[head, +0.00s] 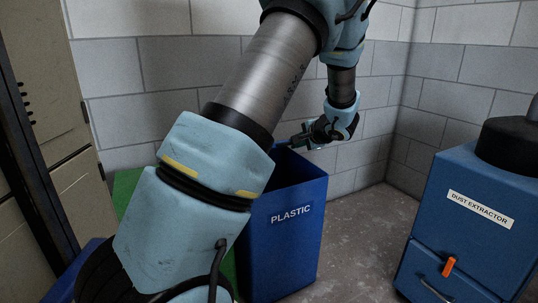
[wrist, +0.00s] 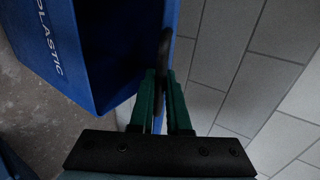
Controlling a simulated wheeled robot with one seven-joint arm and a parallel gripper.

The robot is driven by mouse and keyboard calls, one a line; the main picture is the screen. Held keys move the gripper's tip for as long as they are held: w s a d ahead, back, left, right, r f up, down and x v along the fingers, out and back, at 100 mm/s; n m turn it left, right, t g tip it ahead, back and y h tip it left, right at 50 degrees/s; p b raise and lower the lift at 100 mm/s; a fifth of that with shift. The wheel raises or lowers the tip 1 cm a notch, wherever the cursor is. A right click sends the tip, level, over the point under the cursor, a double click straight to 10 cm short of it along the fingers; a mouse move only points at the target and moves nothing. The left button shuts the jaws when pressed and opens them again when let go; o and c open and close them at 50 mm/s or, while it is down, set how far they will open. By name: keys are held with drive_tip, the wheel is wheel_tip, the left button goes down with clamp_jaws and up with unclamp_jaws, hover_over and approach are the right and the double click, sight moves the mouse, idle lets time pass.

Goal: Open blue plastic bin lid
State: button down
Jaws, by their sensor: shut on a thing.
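The blue plastic bin (head: 278,236), lettered PLASTIC, stands by the wall in the head view, partly behind my arm. Its top shows a dark, open-looking hollow; it also fills the left of the wrist view (wrist: 90,78). A blue strip (wrist: 150,45) runs along the hollow's edge nearest my gripper; I cannot tell whether it is the raised lid or the bin wall. My gripper (head: 284,143) is at the bin's upper back edge. In the wrist view its green fingers (wrist: 161,92) are shut on a dark curved bar, seemingly the lid's handle.
A blue dust extractor (head: 470,225) with a black top stands at the right. A green bin (head: 125,188) is behind my arm at the left, near beige lockers (head: 50,100). Grey block walls close off the back. Bare floor (head: 365,225) lies between bin and extractor.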

drive_tip(key=shift+a+r, duration=0.1)
drive_tip(key=shift+g+h, duration=0.3)
drive_tip(key=shift+g, duration=0.4)
drive_tip(key=w+r+p, duration=0.1)
drive_tip(key=r+p, duration=0.1)
drive_tip(key=p, duration=0.1)
drive_tip(key=w+a+r+p, duration=0.1)
drive_tip(key=r+p, duration=0.1)
drive_tip(key=p, duration=0.1)
drive_tip(key=w+r+p, duration=0.1)
drive_tip(key=r+p, duration=0.2)
drive_tip(key=shift+w+a+p, duration=0.25)
drive_tip(key=shift+a+p, duration=0.1)
drive_tip(key=w+a+r+g+p, duration=0.1)
drive_tip(key=w+r+p, duration=0.3)
drive_tip(key=p, duration=0.8)
wheel_tip(320, 180, up, 2)
drive_tip(key=shift+w+a+r+h+p, duration=0.1)
drive_tip(key=shift+w+a+h+p, duration=0.25)
drive_tip(key=shift+a, duration=0.25)
